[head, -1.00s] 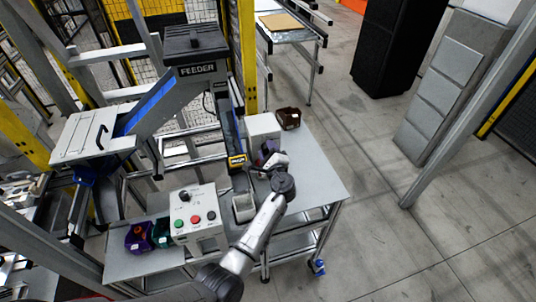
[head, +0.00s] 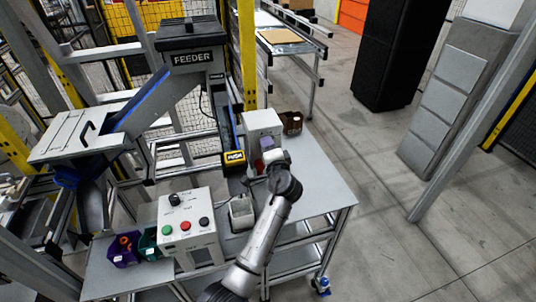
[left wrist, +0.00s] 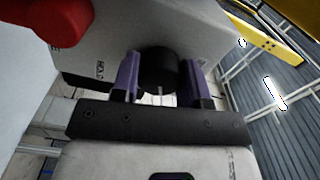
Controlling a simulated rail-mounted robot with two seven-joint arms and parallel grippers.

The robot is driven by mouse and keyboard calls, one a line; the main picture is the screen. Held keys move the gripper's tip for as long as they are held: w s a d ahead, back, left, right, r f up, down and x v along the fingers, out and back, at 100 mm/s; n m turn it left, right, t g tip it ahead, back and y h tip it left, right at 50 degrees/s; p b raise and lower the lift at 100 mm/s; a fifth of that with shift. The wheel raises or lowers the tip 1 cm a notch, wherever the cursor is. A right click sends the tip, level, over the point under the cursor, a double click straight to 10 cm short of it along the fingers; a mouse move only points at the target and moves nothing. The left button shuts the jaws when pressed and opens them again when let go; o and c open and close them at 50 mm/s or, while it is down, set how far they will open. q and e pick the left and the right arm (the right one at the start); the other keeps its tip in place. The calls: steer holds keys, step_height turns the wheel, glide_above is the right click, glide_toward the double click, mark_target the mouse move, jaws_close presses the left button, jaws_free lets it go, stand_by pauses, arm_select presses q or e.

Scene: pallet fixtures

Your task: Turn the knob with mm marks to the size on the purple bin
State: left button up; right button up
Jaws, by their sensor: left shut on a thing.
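A white box (head: 257,124) stands on the far part of the grey table. My left gripper (head: 267,156) is at the near side of this box. In the left wrist view its two purple fingers (left wrist: 160,84) are shut on a black round knob (left wrist: 159,66) on the box face. No mm marks are readable on it; only a bit of lettering shows beside it. The purple bin (head: 124,261) sits at the table's near left, with orange-red contents and a small pale label too small to read. My right gripper is out of view.
A control box (head: 196,245) with a black knob and green, red and black buttons stands near the purple bin. A teal bin (head: 147,243) is between them. A grey container (head: 241,213) is beside my arm. The table's right side (head: 325,185) is clear.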

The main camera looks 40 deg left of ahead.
arm_select(q)
steer(key=shift+n+b, duration=0.3)
stand_by(0.5)
steer(key=o, duration=0.9)
steer(key=shift+o, duration=0.2)
steer(key=v, duration=1.2)
